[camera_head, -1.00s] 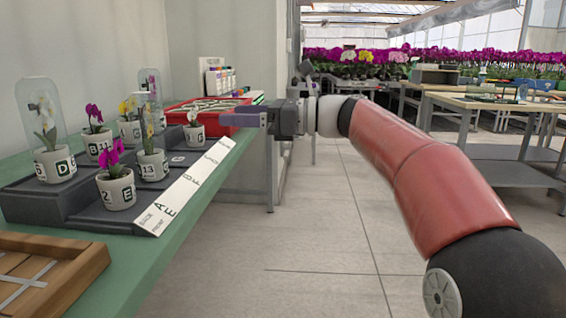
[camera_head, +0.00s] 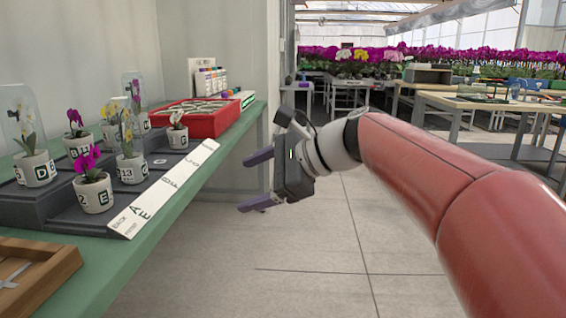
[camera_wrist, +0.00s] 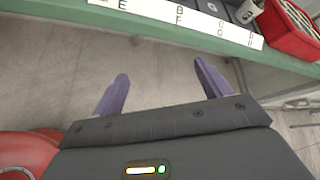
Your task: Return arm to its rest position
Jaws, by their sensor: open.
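My gripper (camera_head: 258,182) hangs in the aisle to the right of the green bench (camera_head: 176,196), clear of its edge. Its two purple fingers are spread apart with nothing between them. In the wrist view my gripper (camera_wrist: 160,88) shows both fingers apart over bare floor, with the bench edge and a white letter strip (camera_wrist: 190,14) beyond them. My red arm reaches in from the right side of the head view.
Several potted orchids, some under glass covers, stand on a dark stepped stand (camera_head: 60,205) on the bench. A red tray (camera_head: 205,122) and a wooden tray (camera_head: 62,268) also sit there. Wooden tables (camera_head: 480,105) stand at the right. The aisle floor (camera_head: 300,280) is open.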

